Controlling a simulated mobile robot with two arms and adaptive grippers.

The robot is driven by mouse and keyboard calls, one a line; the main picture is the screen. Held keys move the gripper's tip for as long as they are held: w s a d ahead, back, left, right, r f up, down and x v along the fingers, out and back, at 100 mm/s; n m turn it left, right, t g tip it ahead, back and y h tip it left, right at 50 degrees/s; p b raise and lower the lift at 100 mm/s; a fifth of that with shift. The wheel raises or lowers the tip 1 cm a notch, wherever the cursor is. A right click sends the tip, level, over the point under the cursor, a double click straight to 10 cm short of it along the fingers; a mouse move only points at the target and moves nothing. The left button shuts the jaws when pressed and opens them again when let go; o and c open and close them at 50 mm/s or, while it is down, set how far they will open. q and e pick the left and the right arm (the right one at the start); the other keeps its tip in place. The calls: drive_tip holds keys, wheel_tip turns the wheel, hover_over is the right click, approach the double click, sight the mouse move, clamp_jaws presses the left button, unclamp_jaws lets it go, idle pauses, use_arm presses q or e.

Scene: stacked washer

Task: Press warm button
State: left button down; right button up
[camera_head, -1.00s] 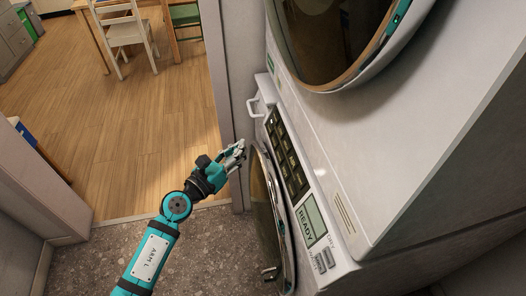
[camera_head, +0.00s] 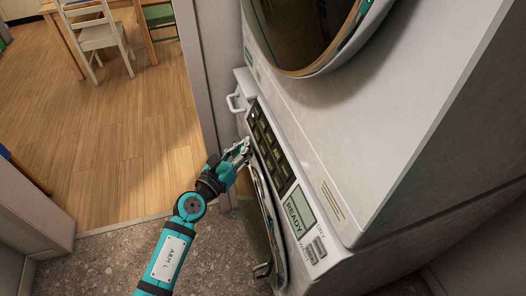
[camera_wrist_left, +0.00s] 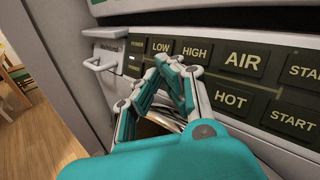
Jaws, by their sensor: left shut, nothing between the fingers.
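The dark button panel (camera_head: 270,148) is on the front of the stacked washer (camera_head: 345,185). In the left wrist view I read LOW (camera_wrist_left: 159,47), HIGH (camera_wrist_left: 195,52) and AIR (camera_wrist_left: 245,60) in the upper row. HOT (camera_wrist_left: 231,99) and START (camera_wrist_left: 292,119) are in the lower row. No warm label can be read; my fingers cover the lower row left of HOT. My left gripper (camera_head: 243,150) is shut and empty, with its tips close in front of the panel (camera_wrist_left: 177,70). I cannot tell whether they touch it. My right gripper is not in view.
A READY display (camera_head: 299,209) is beside the buttons. A white handle (camera_wrist_left: 100,62) sticks out left of the panel. The round lower door (camera_head: 257,225) is below the gripper. A doorway with open wooden floor (camera_head: 120,150) is at the left.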

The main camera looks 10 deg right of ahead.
use_arm(q)
drive_tip(key=shift+w+d+f, duration=0.1)
drive_tip(key=shift+d+f, duration=0.1)
drive_tip(key=shift+d, duration=0.25)
drive_tip(key=shift+w+d+f, duration=0.1)
drive_tip(key=shift+d+f, duration=0.05)
drive_tip(key=shift+d, duration=0.3)
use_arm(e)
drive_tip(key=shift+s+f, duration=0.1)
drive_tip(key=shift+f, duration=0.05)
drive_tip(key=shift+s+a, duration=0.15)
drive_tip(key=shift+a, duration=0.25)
use_arm(q)
drive_tip(key=shift+d, duration=0.1)
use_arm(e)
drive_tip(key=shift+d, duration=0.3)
use_arm(q)
drive_tip(key=shift+d+f, duration=0.15)
drive_tip(key=shift+d, duration=0.15)
drive_tip(key=shift+d+f, duration=0.1)
drive_tip(key=shift+d, duration=0.05)
idle(0.4)
drive_tip(key=shift+d, duration=0.15)
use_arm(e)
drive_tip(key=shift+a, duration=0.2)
use_arm(q)
drive_tip(key=shift+a+r, duration=0.25)
drive_tip(key=shift+a, duration=0.45)
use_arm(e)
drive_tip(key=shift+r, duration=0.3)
